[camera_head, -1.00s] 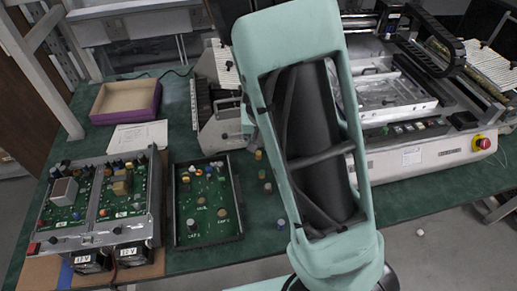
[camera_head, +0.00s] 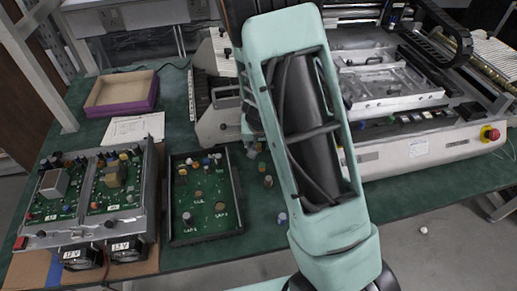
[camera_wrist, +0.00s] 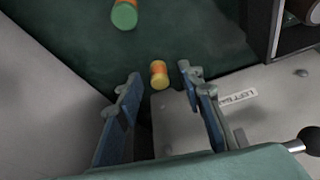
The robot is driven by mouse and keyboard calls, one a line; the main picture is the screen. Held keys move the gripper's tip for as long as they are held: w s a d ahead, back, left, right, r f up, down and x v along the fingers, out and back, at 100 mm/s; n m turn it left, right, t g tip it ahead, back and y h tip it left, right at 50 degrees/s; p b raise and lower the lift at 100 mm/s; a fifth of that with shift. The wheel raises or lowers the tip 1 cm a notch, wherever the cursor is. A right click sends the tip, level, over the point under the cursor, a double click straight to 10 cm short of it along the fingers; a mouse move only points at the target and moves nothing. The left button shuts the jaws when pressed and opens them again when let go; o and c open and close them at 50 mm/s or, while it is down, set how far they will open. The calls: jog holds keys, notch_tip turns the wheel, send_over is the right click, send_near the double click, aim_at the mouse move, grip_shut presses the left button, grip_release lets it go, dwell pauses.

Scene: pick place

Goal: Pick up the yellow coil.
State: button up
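The yellow coil (camera_wrist: 159,75), a small cylinder with a yellow end and an orange side, lies in the wrist view just beyond and between my fingertips. My gripper (camera_wrist: 159,82) is open, one blue-grey finger on each side, and nothing is seen held. I cannot tell from this view how far above the coil the fingertips are. In the head view my arm covers the gripper, and the yellow coil cannot be made out clearly beside it.
A green-ended coil (camera_wrist: 125,14) lies farther off in the wrist view. Grey machine housing (camera_wrist: 205,115) stands close under the right finger. Other coils (camera_head: 268,181) lie on the green table, near a circuit board tray (camera_head: 240,205). A purple-sided box (camera_head: 121,107) stands at the back left.

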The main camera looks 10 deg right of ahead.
grip_shut()
